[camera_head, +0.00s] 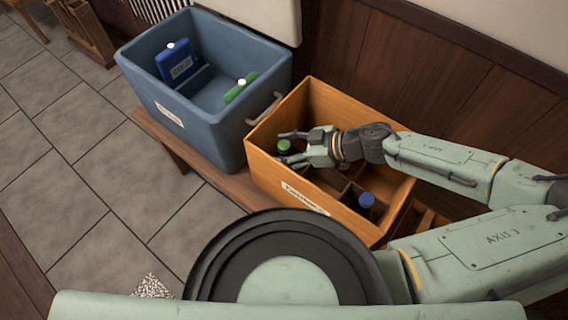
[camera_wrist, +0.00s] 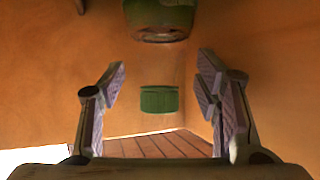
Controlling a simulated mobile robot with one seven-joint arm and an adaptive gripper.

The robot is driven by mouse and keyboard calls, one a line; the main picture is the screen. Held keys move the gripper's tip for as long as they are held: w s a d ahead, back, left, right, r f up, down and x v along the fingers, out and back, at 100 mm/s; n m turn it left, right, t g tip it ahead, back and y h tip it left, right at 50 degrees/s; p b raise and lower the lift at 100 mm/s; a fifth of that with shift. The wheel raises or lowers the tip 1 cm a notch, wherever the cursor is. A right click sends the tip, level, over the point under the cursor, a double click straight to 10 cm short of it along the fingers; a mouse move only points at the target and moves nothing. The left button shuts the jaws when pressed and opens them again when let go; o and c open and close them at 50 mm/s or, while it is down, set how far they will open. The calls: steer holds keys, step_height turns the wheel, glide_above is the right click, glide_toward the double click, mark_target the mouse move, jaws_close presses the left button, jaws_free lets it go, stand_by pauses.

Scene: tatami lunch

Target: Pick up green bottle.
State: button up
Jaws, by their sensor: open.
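The green bottle shows in the head view as a green cap (camera_head: 284,147) inside the orange-brown wooden crate (camera_head: 262,165), near its left end. Its body is hidden below. My gripper (camera_head: 281,148) reaches into the crate from the right, with its fingers open around the cap. In the wrist view the green cap (camera_wrist: 159,100) appears midway between the two open fingers (camera_wrist: 160,92), with gaps on both sides. A dark greenish rounded form is cut off at that view's top; I cannot tell whether it belongs to the bottle.
A blue-capped bottle (camera_head: 366,201) stands in another compartment of the crate. A blue-grey bin (camera_head: 190,118) on the left holds a blue item (camera_head: 174,64) and a green item (camera_head: 241,88). Both containers stand on a wooden bench (camera_head: 208,163) beside a panelled wall.

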steer(key=shift+c, duration=0.3)
jaws_close()
stand_by(0.3)
stand_by(0.4)
